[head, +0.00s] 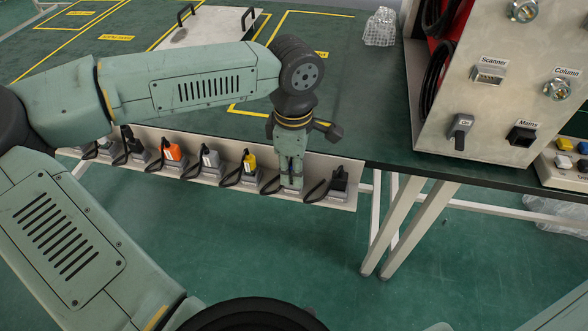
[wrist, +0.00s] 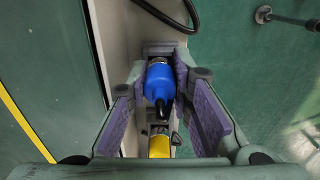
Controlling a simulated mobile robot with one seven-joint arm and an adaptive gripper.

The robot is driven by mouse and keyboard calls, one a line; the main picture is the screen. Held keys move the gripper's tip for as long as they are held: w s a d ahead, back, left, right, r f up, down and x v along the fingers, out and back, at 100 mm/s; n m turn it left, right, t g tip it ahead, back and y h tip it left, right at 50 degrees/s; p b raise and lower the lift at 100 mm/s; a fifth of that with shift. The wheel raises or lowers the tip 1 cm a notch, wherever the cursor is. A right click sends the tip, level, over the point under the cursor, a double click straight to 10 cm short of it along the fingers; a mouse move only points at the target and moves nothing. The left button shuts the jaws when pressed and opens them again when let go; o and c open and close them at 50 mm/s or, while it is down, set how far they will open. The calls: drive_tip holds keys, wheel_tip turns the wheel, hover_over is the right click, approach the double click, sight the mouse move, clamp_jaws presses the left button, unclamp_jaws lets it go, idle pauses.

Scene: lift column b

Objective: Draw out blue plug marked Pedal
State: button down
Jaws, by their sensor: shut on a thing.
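The blue plug (wrist: 160,82) stands out from the socket strip in the wrist view. Its far end is at the strip; I cannot tell how deep it sits. My gripper (wrist: 162,72) has its two purple-padded fingers on either side of it, shut on it. No Pedal label can be read.
A yellow plug (head: 249,161) is beside my gripper on the left, with grey (head: 210,158), orange (head: 173,152) and black (head: 134,145) ones beyond. Another black plug (head: 340,179) is on the right. A panel box (head: 500,95) stands on the bench at right.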

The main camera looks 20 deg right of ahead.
drive_tip(key=shift+r, duration=0.65)
idle(0.8)
drive_tip(key=shift+r+p, duration=2.2)
drive_tip(key=shift+r, duration=1.3)
